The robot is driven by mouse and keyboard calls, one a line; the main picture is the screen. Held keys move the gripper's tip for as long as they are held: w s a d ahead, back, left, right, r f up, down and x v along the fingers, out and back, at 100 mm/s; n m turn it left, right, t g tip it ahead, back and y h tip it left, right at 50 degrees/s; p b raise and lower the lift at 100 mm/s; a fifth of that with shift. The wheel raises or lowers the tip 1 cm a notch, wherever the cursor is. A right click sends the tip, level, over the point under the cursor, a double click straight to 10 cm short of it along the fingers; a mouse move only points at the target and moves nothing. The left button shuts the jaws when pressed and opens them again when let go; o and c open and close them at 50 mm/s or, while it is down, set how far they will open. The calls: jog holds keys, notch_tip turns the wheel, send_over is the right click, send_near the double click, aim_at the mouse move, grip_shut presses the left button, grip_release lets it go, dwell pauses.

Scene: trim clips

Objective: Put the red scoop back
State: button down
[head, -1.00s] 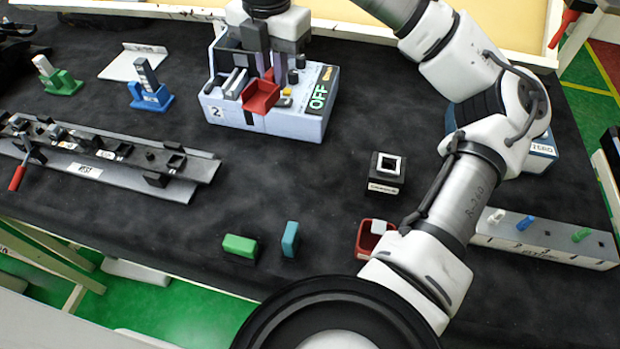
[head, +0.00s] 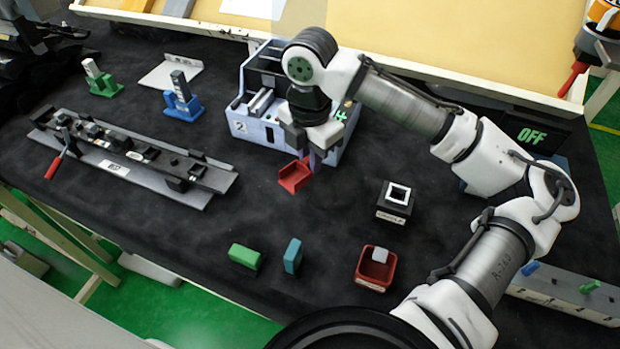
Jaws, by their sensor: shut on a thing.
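The red scoop (head: 294,177) is a small open-fronted red tray. It shows just in front of the grey-white machine marked 2 (head: 268,133). My gripper (head: 310,158) points down at the machine's front right and is shut on the scoop. The fingers meet the scoop at its upper right; the exact grip is partly hidden by the gripper body. I cannot tell how far the scoop is above the black table. My gripper and arm hide part of the machine's right side and its green display.
A red square bin (head: 364,276) with a white piece inside stands at the front right. A black block with a white square top (head: 395,199) is behind it. Green (head: 245,257) and teal (head: 292,256) blocks lie at front centre. A long rail fixture (head: 140,160) fills the left.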

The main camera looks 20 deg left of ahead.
aim_at(310, 193)
notch_tip(310, 193, down, 8)
jog(key=shift+r+p, duration=0.2)
jog(key=shift+p, duration=0.2)
jog(key=shift+f, duration=0.1)
jog(key=c, duration=1.4)
grip_release()
notch_tip(310, 193, up, 12)
jog(key=shift+r+b, duration=0.15)
jog(key=shift+b, duration=0.55)
